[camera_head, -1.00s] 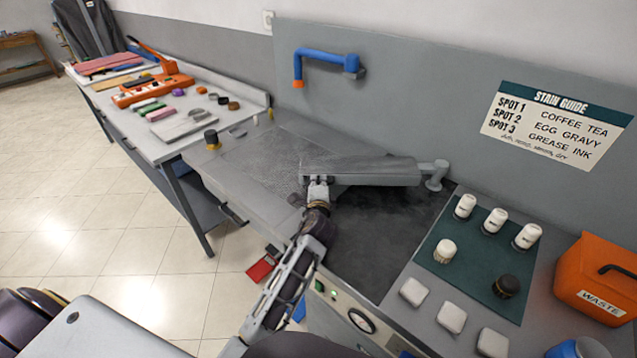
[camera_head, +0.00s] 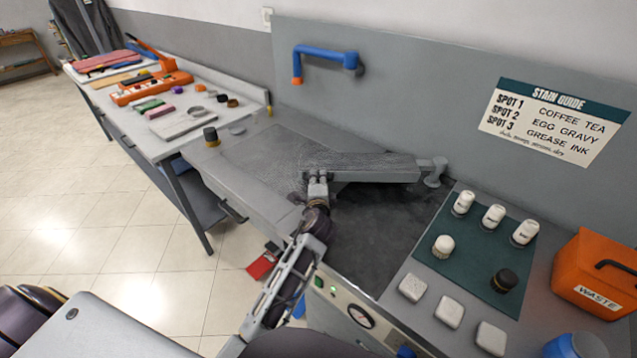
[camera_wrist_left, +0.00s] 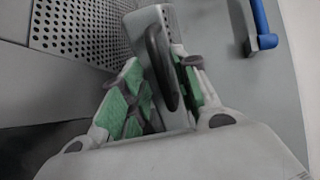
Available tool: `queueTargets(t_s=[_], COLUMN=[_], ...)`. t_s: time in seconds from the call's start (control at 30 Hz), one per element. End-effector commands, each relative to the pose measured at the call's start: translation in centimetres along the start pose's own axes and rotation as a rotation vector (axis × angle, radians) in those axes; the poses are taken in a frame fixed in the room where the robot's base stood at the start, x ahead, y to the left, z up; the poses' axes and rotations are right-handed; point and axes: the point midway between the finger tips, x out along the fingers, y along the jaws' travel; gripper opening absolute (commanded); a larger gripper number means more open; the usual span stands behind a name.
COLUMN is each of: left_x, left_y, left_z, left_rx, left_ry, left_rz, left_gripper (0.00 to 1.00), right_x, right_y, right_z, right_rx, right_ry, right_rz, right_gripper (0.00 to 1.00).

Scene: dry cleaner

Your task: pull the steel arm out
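The steel arm (camera_head: 365,168) is a long grey bar lying across the grey worktop. Its right end meets a round pivot post (camera_head: 433,172). My left gripper (camera_head: 318,186) is at the bar's left, near end. In the left wrist view its green-padded fingers (camera_wrist_left: 165,98) are on either side of a dark looped handle (camera_wrist_left: 160,62) on the grey end piece. The fingers are close to the handle, but whether they press on it is hidden. The right gripper is not in view.
A green mat (camera_head: 447,249) with white-capped bottles lies at the right, beside white pads and an orange waste box (camera_head: 590,270). A blue pipe (camera_head: 325,52) sticks out from the back panel. A side table (camera_head: 165,150) with tools stands at the left.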

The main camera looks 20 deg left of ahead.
Motion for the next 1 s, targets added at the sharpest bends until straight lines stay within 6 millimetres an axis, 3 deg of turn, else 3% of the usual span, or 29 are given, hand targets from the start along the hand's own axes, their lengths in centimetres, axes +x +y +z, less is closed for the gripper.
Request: queueTargets(t_s=[0.27, 1.0], left_x=[-1.7, -9.4], left_y=[0.1, 0.1], left_z=[-0.1, -0.1], left_rx=[0.000, 0.000], left_ry=[0.002, 0.001], left_rz=[0.000, 0.003], left_gripper=[0.31, 0.31], right_x=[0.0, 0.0], right_y=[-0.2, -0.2], right_z=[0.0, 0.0], right_rx=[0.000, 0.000], right_ry=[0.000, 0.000], right_rz=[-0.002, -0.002], right_gripper=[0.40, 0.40])
